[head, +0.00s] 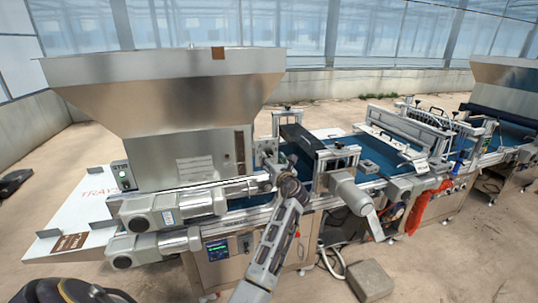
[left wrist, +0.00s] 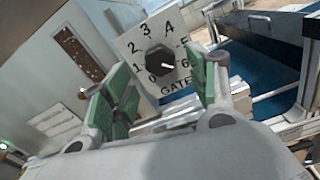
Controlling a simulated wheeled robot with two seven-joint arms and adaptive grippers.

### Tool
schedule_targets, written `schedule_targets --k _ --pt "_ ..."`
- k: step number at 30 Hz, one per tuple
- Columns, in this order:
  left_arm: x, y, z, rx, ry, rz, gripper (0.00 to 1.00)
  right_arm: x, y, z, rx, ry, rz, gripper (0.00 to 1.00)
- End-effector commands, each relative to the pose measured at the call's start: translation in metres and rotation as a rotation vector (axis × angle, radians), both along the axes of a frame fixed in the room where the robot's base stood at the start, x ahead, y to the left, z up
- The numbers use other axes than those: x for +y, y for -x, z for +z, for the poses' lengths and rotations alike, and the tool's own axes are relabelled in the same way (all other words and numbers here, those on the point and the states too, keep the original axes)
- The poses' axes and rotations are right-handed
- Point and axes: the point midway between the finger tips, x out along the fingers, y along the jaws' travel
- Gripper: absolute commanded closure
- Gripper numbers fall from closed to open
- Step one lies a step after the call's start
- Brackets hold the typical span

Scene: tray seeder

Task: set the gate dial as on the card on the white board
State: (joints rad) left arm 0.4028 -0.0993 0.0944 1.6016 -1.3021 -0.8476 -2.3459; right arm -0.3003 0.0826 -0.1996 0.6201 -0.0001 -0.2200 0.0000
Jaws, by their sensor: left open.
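The gate dial (left wrist: 160,58) is a black knob on a white plate marked GATE, with numbers from 0 to 6 around it, in the left wrist view. A light mark on the knob appears to point toward the 6 side, but it is small. My left gripper (left wrist: 157,84) is open, its green-padded fingers on either side of the dial in the picture; I cannot tell whether they touch it. In the head view my left gripper (head: 268,170) is at the machine, beside the hopper body. A white board with red lettering (head: 100,180) is at the left; no card is readable.
A large metal hopper (head: 170,95) stands above the dial's left. Two motor housings (head: 170,210) stick out in front. A blue conveyor belt (head: 375,150) runs to the right. A grey block (head: 370,279) lies on the floor.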

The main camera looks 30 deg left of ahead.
Motion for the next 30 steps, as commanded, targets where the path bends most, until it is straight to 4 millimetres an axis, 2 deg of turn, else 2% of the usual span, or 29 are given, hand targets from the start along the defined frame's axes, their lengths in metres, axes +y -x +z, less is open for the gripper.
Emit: schedule_targets --k 6,15,28,30 --pt "0.019 -0.016 0.001 0.001 -0.001 0.001 0.42 0.003 0.000 0.003 0.001 -0.003 -0.002 0.60" --pt "0.037 -0.031 0.000 0.000 -0.002 0.001 0.42 0.006 0.000 0.004 0.001 -0.006 -0.002 0.60" --pt "0.040 -0.035 0.000 0.000 -0.001 0.000 0.42 0.003 0.000 0.004 0.001 -0.004 -0.001 0.60" --pt "0.040 -0.035 0.000 0.000 -0.001 0.000 0.49 0.003 0.000 0.004 0.001 -0.003 -0.001 0.60"
